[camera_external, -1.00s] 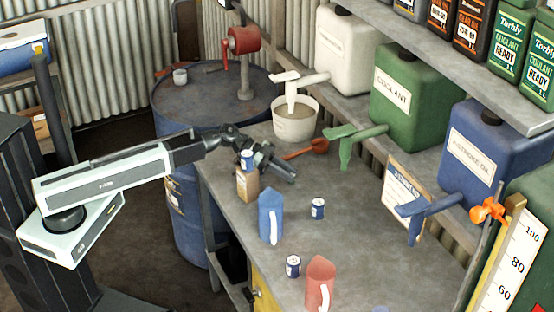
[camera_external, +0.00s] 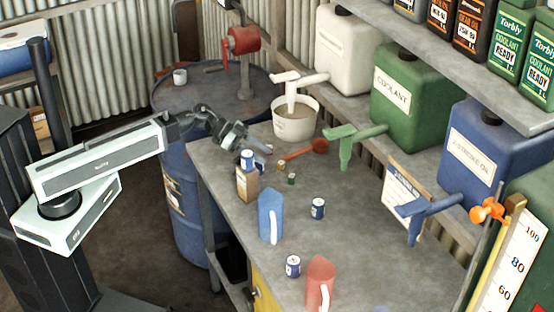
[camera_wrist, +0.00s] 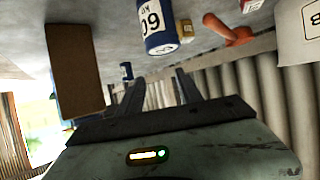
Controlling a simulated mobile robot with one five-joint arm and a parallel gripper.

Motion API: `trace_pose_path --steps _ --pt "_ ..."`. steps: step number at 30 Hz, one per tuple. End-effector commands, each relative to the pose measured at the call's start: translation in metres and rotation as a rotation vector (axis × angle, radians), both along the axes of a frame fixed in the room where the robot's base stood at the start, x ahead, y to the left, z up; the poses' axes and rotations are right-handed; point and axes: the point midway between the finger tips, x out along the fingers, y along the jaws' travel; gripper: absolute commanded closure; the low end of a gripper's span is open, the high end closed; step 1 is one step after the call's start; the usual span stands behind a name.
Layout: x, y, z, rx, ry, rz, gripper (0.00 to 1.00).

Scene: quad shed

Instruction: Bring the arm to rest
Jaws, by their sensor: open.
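My arm reaches from the left over the left edge of the grey workbench (camera_external: 360,262). My gripper (camera_external: 258,143) is above the bench's back left corner, with its jaws apart and nothing visible between them. In the wrist view my gripper (camera_wrist: 160,80) shows two dark fingers spread open.
A blue jug (camera_external: 270,216), a red jug (camera_external: 320,284) and two cans (camera_external: 317,208) (camera_external: 293,266) stand forward on the bench. A blue drum (camera_external: 190,175) stands left of the bench.

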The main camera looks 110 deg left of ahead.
Motion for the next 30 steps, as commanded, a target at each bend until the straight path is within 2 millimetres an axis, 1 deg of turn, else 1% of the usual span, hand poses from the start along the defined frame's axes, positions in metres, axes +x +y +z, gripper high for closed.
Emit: trace_pose_path --steps 1,5,17,20,23,24,26,27,28,29,30 --pt "-0.006 -0.001 0.005 0.0 0.0 0.001 0.58" --pt "-0.011 0.0 0.006 0.0 -0.001 0.001 0.58" --pt "-0.011 0.0 0.005 0.001 0.0 0.0 0.58" --pt "-0.008 -0.001 0.012 0.0 0.001 0.003 0.58" --pt "0.007 -0.005 0.04 0.004 0.005 0.021 0.58" --pt "0.017 -0.008 0.055 0.004 0.007 0.031 0.58" --pt "0.034 -0.018 0.078 0.001 0.012 0.035 0.58" --pt "0.048 -0.032 0.092 -0.01 0.018 0.025 0.58" --pt "0.059 -0.046 0.099 -0.022 0.027 0.005 0.58" --pt "0.068 -0.061 0.102 -0.039 0.037 -0.022 0.58" --pt "0.077 -0.083 0.102 -0.064 0.052 -0.064 0.58"
